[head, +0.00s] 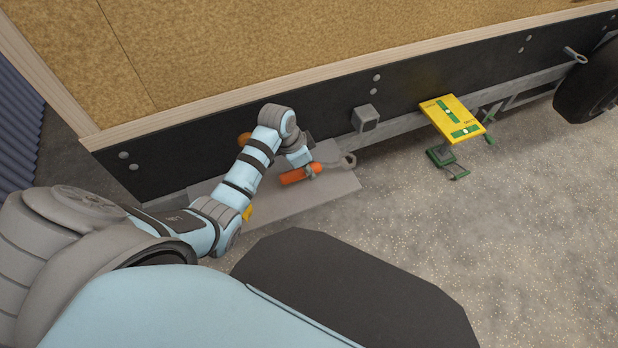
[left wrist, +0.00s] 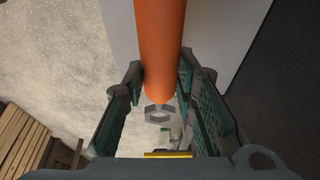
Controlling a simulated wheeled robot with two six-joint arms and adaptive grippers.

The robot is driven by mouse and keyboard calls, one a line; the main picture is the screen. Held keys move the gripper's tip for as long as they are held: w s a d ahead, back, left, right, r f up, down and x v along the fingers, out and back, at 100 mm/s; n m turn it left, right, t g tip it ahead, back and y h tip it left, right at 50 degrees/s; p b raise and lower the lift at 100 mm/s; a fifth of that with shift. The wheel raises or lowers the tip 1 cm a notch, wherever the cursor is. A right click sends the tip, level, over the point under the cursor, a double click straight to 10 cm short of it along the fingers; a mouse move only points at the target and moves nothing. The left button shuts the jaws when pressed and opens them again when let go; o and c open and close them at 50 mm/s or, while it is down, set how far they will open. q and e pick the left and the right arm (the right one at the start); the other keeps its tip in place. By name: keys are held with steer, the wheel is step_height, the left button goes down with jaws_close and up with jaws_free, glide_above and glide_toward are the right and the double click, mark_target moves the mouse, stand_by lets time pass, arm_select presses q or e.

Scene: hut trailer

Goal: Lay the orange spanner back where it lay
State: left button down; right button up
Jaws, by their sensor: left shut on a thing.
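The orange spanner (head: 297,176) has a thick orange handle and a grey metal head pointing right in the head view. My left gripper (head: 311,170) is shut on its handle, over a flat grey sheet (head: 335,189) beside the trailer. In the left wrist view, the orange handle (left wrist: 160,40) runs between the two fingers of my left gripper (left wrist: 162,80), and a grey six-sided shape shows beyond it. I cannot tell whether the spanner touches the sheet or is just above it. My right gripper is not in view.
Another orange thing (head: 244,138) and a yellow thing (head: 247,213) show partly behind my left arm. The trailer's dark side rail (head: 300,98) runs behind the sheet, with a grey block (head: 365,118) on it. A yellow-topped green stand (head: 452,118) is to the right. The gravel in front is open.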

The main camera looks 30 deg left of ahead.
arm_select(q)
steer(key=x, duration=0.1)
steer(key=b+x, duration=0.1)
steer(key=x, duration=0.2)
steer(key=shift+w+a+f, duration=0.15)
steer(key=shift+a+f, duration=0.1)
steer(key=shift+f, duration=0.35)
steer(key=shift+r, duration=0.2)
steer(key=shift+s+r, duration=0.1)
steer(key=shift+s, duration=0.2)
steer(key=c, duration=1.8)
jaws_free()
steer(key=shift+f, duration=0.25)
steer(key=o, duration=0.5)
steer(key=shift+w, duration=0.1)
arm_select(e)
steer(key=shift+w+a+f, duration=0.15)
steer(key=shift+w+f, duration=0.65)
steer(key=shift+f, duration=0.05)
arm_select(q)
steer(key=shift+r, duration=0.1)
